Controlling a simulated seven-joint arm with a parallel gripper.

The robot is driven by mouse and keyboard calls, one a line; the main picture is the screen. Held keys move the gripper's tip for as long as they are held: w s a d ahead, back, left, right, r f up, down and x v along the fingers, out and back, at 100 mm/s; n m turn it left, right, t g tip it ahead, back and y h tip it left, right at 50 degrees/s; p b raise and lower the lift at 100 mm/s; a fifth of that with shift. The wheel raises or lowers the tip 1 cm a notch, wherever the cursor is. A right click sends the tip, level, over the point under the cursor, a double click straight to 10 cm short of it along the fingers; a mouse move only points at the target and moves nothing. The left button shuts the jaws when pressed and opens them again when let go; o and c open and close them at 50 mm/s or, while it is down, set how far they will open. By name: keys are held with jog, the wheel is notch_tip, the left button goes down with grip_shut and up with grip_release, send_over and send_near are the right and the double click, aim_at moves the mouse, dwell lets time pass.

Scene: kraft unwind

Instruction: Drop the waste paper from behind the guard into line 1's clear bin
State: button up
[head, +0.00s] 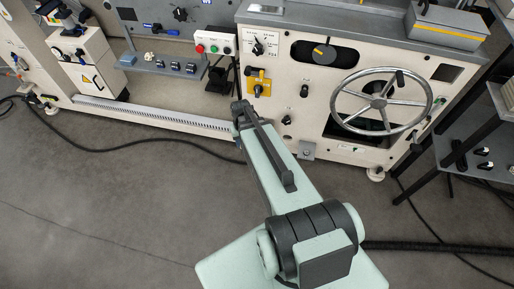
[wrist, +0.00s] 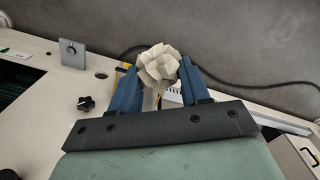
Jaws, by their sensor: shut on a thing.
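My gripper (wrist: 158,75) shows in the wrist view with its two blue fingers closed on either side of a crumpled ball of cream waste paper (wrist: 158,62). The paper sticks out past the fingertips. In the head view the end of my arm is at the front left edge of the cream machine, and the fingers and the held paper cannot be made out there. I cannot make out a clear bin or the guard in either view.
A cream machine (head: 285,75) with a large handwheel (head: 381,101) and several knobs stands at the right. A shelf (head: 165,68) left of it bears small items. A black cable (head: 130,147) crosses the open grey floor (head: 90,200). A dark table stands far right.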

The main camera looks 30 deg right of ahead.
jog(key=s+d+f+n, duration=0.1)
jog(key=s+f, duration=0.2)
jog(key=f, duration=0.9)
jog(key=w+d+f+n, duration=0.1)
jog(key=w+d+n, duration=0.1)
jog(key=w+d, duration=0.7)
jog(key=w+d+f+n, duration=0.25)
jog(key=w+d, duration=0.45)
jog(key=w, duration=0.5)
jog(key=shift+s+a+f, duration=0.1)
jog(key=shift+f, duration=2.75)
jog(key=shift+s+a+f, duration=0.1)
jog(key=shift+s+f, duration=0.05)
jog(key=shift+f, duration=2.75)
jog(key=shift+s+a+f, duration=0.1)
jog(key=shift+f, duration=2.75)
jog(key=shift+f, duration=0.6)
jog(key=o, duration=1)
jog(key=shift+s+f, duration=0.1)
notch_tip(320, 180, up, 13)
jog(key=shift+a+r, duration=0.1)
jog(key=shift+r, duration=0.1)
